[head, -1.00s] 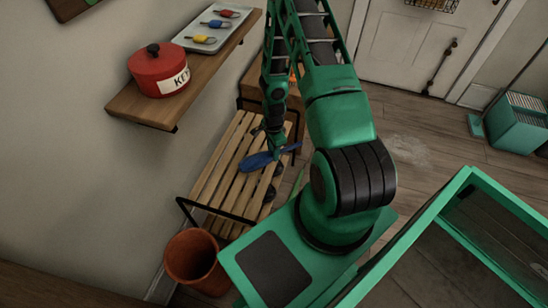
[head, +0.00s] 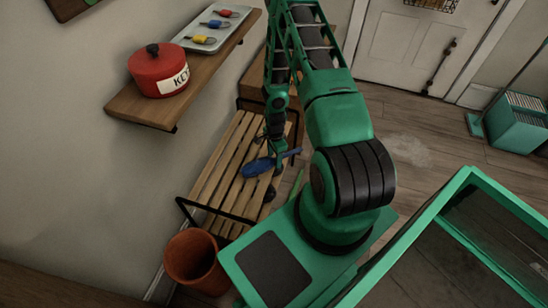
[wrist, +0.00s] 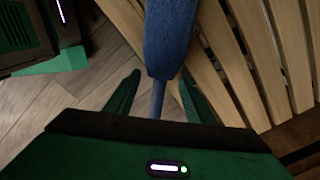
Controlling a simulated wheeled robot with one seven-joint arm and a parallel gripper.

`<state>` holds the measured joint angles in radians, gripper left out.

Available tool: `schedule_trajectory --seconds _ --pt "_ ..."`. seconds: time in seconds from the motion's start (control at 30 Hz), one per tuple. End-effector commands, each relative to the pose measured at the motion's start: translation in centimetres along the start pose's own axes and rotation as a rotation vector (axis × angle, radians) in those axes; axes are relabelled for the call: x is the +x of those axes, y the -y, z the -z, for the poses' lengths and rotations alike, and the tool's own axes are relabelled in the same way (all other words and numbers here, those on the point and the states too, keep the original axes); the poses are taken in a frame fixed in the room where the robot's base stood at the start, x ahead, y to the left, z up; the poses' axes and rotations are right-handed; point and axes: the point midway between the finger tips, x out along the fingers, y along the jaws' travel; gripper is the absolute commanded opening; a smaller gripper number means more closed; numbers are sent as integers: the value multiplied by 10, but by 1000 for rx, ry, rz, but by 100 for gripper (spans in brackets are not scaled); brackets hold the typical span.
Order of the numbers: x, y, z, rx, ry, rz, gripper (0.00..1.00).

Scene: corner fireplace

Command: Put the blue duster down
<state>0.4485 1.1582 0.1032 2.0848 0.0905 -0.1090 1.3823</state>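The blue duster (head: 257,168) is at the right side of the slatted wooden bench (head: 218,177), its head over the slats and its handle pointing right, past the bench's edge. In the wrist view the duster's fluffy head (wrist: 167,38) points away from me, and its thin handle runs back between my fingers. My gripper (head: 277,161) is low over the bench's right edge. In the wrist view my gripper (wrist: 159,80) is open, with a gap on each side of the handle. I cannot tell whether the duster fully rests on the slats.
A wall shelf (head: 130,106) with a red pot (head: 158,72) and a tray (head: 219,20) of key tags overhangs the bench's left. A terracotta pot (head: 193,258) stands at its near end.

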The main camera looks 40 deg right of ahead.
Motion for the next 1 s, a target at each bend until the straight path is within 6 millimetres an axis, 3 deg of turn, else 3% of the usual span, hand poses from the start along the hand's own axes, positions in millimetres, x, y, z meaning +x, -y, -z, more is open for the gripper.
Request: schedule_trajectory --seconds 0.37,1.0 --pt "-8 1 0 0 0 2 49" --pt "-105 1 0 -1 -1 2 49"
